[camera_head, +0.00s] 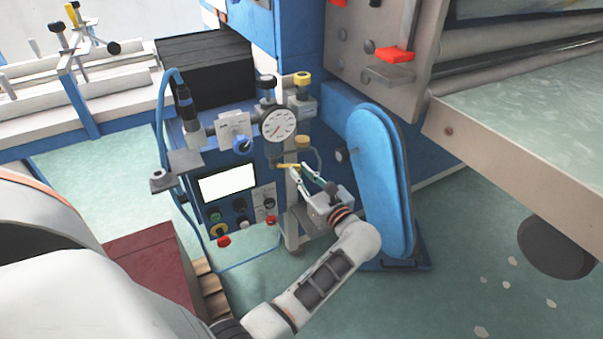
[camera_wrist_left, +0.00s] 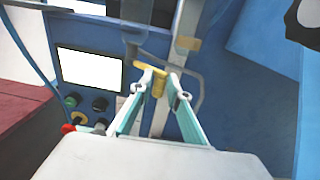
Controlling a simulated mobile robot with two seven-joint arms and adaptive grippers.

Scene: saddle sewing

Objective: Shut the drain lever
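The drain lever is a small yellow handle (camera_head: 288,166) low on the grey vertical pipe below the round gauge. In the left wrist view the yellow lever (camera_wrist_left: 151,68) lies just ahead of the fingertips, near the image centre. My left gripper (camera_head: 299,170) is at the lever, coming from the lower right. In the left wrist view its two pale green fingers (camera_wrist_left: 160,83) stand apart, with part of the lever in line with the gap. I cannot tell whether either finger touches it. My right gripper is not in view.
A round gauge (camera_head: 279,124) sits above the lever. A control panel with a white screen (camera_head: 228,184) and several knobs stands to the left. A tall blue rounded cover (camera_head: 376,180) stands close on the right of my gripper. A thin hose (camera_wrist_left: 197,95) curves beside the pipe.

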